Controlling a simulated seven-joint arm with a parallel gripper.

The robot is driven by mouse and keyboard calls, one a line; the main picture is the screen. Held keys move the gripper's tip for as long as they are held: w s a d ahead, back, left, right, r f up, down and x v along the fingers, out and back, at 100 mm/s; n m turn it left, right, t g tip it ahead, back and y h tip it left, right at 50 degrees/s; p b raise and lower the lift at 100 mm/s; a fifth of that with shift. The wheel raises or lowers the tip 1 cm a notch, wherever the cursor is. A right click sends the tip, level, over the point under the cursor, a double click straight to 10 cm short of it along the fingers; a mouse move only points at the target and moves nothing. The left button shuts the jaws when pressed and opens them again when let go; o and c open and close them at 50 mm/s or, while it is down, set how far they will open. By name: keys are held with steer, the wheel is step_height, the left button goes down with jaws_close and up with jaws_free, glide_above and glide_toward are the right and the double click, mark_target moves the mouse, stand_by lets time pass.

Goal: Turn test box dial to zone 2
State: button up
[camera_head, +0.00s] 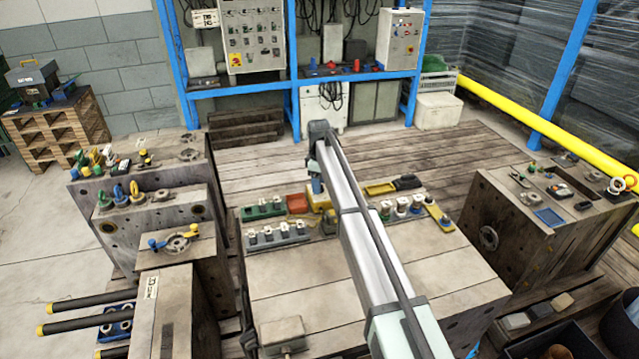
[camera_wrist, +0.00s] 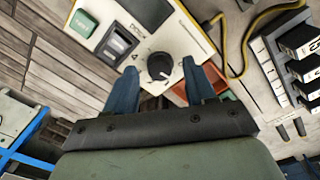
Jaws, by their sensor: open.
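The test box (camera_wrist: 105,65) has a cream panel with yellow edges and fills the upper middle of the wrist view. Its black dial (camera_wrist: 159,66) is a round knob with small marks around it. A pale mark shows near the knob's lower edge; which zone it points to is too small to tell. The box also shows in the head view as a yellow body (camera_head: 319,201), partly hidden by my arm. My gripper (camera_wrist: 160,68) is open, with its two blue fingers on either side of the dial in the picture. Contact with the dial cannot be told. The gripper (camera_head: 317,187) shows small in the head view.
The panel also has a green button (camera_wrist: 82,23), a switch (camera_wrist: 116,45) and a dark display (camera_wrist: 147,10). A red tray (camera_head: 297,204) lies beside the box. A yellow cable (camera_wrist: 240,50) and a rack of modules (camera_wrist: 290,65) are at right. The block's front top (camera_head: 300,275) is mostly clear.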

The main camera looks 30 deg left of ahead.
steer(key=shift+f, duration=0.2)
jaws_close()
stand_by(0.5)
